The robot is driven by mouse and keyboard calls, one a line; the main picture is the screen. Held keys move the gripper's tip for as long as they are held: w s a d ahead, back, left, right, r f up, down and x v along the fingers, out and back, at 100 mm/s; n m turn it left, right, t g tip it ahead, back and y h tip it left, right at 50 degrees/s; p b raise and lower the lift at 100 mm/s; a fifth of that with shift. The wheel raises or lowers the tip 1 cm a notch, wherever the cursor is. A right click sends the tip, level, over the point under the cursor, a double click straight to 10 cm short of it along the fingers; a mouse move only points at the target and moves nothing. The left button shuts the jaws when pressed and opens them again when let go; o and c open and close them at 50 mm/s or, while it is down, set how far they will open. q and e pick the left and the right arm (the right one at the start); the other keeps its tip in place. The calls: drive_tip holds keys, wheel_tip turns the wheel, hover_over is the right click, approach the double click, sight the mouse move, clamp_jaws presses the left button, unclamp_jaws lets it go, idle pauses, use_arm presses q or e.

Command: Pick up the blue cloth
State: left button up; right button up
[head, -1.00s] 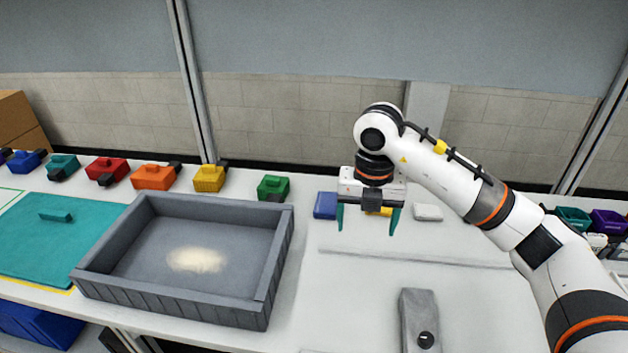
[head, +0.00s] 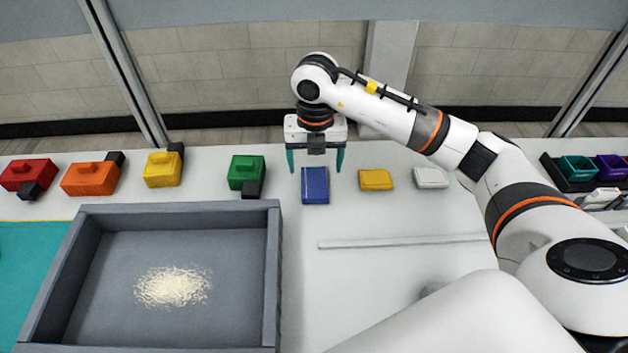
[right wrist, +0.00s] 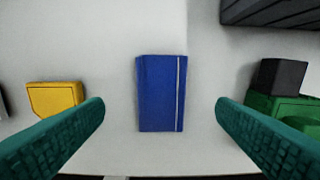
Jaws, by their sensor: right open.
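The blue cloth (head: 315,186) lies folded flat on the white table, between the green block and the yellow cloth. In the right wrist view the blue cloth (right wrist: 161,93) is in the middle, with a pale stripe near its right edge. My right gripper (head: 315,170) is open and empty, with its two teal fingers spread wide above the cloth. In the right wrist view the fingers (right wrist: 160,112) stand one on each side of the cloth, apart from it. My left gripper is not in view.
A yellow cloth (head: 376,180) and a white cloth (head: 431,178) lie to the right. A green block (head: 246,172) is to the left. A grey tray (head: 273,270) holding a pale granular pile (head: 172,287) stands front left. A thin bar (head: 400,241) lies in front.

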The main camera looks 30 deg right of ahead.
sight(314, 181)
drive_tip(key=shift+w+f, duration=0.15)
drive_tip(key=shift+f, duration=0.5)
drive_tip(key=shift+w+f+p, duration=0.15)
drive_tip(key=shift+f+p, duration=0.45)
drive_tip(key=shift+f, duration=1.75)
drive_tip(key=c, duration=1.1)
drive_tip(key=shift+o, duration=0.2)
wheel_tip(314, 181, up, 10)
drive_tip(key=b, duration=0.1)
